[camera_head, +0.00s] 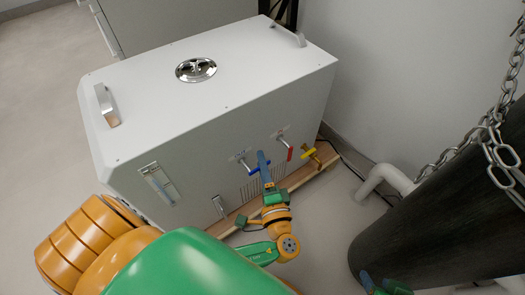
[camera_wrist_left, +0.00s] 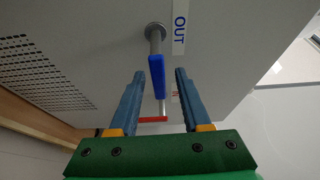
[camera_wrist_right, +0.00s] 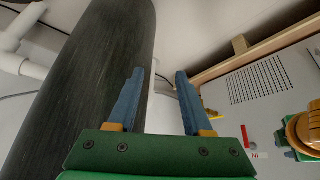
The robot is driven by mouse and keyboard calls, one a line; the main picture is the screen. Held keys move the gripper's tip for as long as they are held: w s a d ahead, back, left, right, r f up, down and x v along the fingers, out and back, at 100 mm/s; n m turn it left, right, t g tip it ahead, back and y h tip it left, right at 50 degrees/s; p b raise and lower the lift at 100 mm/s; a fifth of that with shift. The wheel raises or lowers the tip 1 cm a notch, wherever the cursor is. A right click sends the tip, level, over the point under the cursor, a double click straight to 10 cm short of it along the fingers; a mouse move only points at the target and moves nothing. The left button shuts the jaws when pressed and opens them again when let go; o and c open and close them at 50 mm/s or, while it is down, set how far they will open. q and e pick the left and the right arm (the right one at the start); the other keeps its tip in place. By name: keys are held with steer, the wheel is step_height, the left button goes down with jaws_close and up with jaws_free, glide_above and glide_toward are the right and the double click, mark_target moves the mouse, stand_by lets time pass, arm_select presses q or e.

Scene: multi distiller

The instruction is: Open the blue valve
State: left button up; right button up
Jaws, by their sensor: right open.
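The blue valve (camera_head: 260,168) is on the front of the white distiller box, left of a red valve (camera_head: 290,153) and a yellow valve (camera_head: 309,153). In the left wrist view the blue valve (camera_wrist_left: 157,75) has a flat blue handle on a metal stem beside an "OUT" label. My left gripper (camera_head: 264,166) is at the blue valve. In the left wrist view my left gripper (camera_wrist_left: 156,74) is open, with the handle appearing between its fingertips; contact is not visible. My right gripper (camera_head: 386,286) is open and empty, low at the right, away from the valves.
The white box (camera_head: 210,100) stands on a wooden base (camera_head: 318,167). A large black cylinder (camera_head: 435,235) with a hanging chain (camera_head: 492,132) stands to the right, close to my right gripper. A white pipe (camera_head: 385,180) runs behind it.

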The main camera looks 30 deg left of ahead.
arm_select(q)
steer(key=shift+d, duration=0.1)
steer(key=v, duration=0.7)
arm_select(e)
steer(key=shift+s+d+f+g, duration=0.15)
steer(key=shift+s+f+g, duration=0.15)
steer(key=shift+s, duration=0.25)
steer(key=shift+s+d+f+g, duration=0.15)
steer(key=shift+s+g, duration=0.25)
steer(key=shift+s, duration=0.15)
